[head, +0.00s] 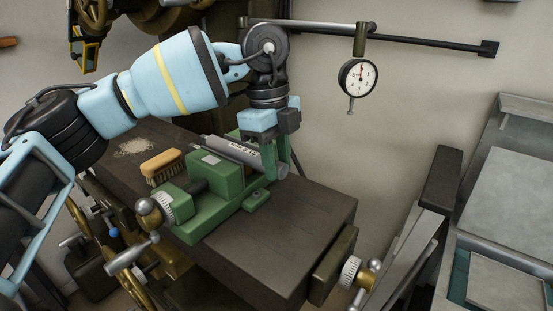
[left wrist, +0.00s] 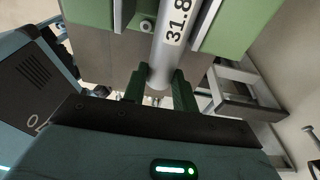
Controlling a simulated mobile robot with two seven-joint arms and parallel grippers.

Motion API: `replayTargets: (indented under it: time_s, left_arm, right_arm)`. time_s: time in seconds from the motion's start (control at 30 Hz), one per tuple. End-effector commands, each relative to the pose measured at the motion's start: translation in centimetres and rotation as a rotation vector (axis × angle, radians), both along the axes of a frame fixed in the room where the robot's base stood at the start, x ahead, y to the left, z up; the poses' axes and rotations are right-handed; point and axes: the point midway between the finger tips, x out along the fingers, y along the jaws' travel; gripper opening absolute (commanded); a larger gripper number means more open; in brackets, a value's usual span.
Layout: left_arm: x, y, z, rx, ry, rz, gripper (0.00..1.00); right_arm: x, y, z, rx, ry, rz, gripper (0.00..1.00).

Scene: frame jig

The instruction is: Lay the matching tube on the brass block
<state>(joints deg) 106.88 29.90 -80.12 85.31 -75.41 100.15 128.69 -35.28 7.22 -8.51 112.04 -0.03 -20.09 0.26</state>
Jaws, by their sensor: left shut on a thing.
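In the left wrist view the tube (left wrist: 162,62) has a white label reading "31.8". My left gripper (head: 275,160) reaches down from above and is shut on the tube near its right end. In the left wrist view its two green fingers (left wrist: 158,86) stand on either side of the tube's end. I cannot tell whether the tube rests on the jig or is just above it. I cannot pick out a brass block. My right gripper is not in view.
A wooden brush (head: 162,167) stands left of the jig on the dark bench top (head: 290,232). A dial gauge (head: 358,77) hangs from a bar at the back. The bench's front right is clear. A grey-topped table (head: 512,190) stands at the right.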

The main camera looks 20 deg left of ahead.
Motion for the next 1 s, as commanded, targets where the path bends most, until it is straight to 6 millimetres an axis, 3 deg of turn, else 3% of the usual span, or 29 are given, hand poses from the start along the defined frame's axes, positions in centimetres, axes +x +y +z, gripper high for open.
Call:
replayTargets:
  time_s: [0.03, 0.07, 0.27, 0.57, 1.0]
  left_arm:
    - [0.0, 0.0, -0.3, 0.000, 0.004, -0.001, 0.06]
    - [0.0, 0.0, -0.3, 0.000, 0.004, -0.001, 0.29]
    - [0.0, 0.0, -0.2, 0.000, 0.003, 0.000, 0.53]
    - [0.0, 0.0, 0.2, -0.001, 0.000, 0.000, 0.53]
    - [0.0, 0.0, 3.8, 0.000, -0.001, 0.000, 0.53]
  right_arm:
    - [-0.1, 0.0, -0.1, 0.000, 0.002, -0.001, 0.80]
    - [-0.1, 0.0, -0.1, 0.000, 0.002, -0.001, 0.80]
    - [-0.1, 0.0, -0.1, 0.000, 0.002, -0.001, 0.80]
    - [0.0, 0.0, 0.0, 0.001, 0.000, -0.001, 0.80]
    - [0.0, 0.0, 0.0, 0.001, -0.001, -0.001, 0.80]
